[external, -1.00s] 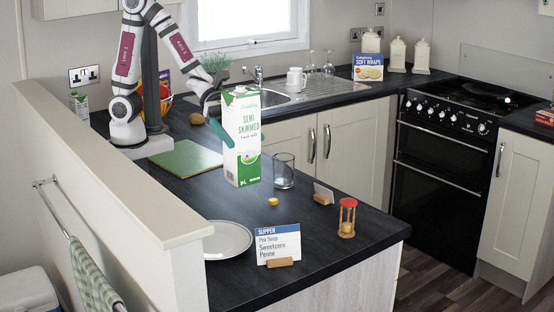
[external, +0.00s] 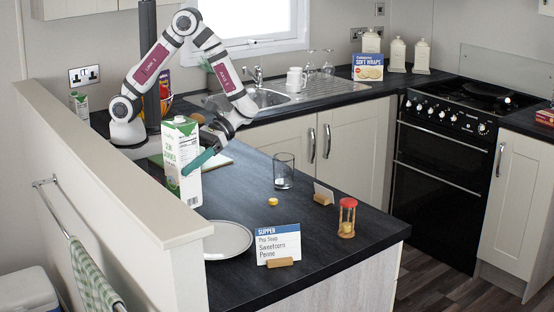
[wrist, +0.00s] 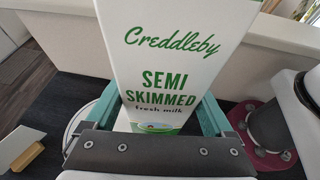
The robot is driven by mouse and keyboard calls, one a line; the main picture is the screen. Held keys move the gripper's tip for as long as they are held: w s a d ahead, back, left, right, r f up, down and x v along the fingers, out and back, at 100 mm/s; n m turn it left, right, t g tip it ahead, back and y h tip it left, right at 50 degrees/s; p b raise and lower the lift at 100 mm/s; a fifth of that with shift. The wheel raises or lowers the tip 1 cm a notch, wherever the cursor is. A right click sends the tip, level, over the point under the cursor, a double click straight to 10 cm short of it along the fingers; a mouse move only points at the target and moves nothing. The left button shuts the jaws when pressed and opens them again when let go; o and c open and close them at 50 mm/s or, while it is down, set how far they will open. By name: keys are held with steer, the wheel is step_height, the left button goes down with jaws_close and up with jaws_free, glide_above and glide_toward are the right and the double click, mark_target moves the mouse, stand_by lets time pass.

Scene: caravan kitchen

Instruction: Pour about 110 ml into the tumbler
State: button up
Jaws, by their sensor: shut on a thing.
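The white and green semi-skimmed milk carton (external: 181,142) stands upright on the left of the worktop, behind the plate. I cannot tell whether its base touches the worktop or hangs just above it. My gripper (external: 196,163) is shut on the carton, with one teal finger seen along its side. In the wrist view the carton (wrist: 165,60) fills the space between both teal fingers. The clear glass tumbler (external: 284,170) stands upright to the right of the carton, apart from it.
A white plate (external: 228,240) lies in front of the carton. A low wall (external: 130,165) runs along the left.

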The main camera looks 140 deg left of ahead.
steer(key=s+a+f+m+g+y, duration=0.2)
steer(key=s+a+m+g+y, duration=1)
steer(key=s+m+g, duration=0.5)
steer(key=a+r+m+t+y, duration=0.2)
steer(key=a+r+m+y, duration=0.15)
steer(key=a, duration=0.35)
steer(key=w+a+r+m+t+y, duration=0.1)
steer(key=a+r+m+t+y, duration=0.1)
steer(key=a+r+m+y, duration=0.25)
steer(key=a+r+m+t+y, duration=0.2)
steer(key=a+m+y, duration=0.2)
steer(key=a, duration=0.4)
step_height(320, 180, down, 15)
steer(key=shift+w+r+h, duration=0.2)
steer(key=shift+h, duration=0.2)
steer(key=shift+d+m, duration=0.15)
steer(key=shift+m, duration=0.15)
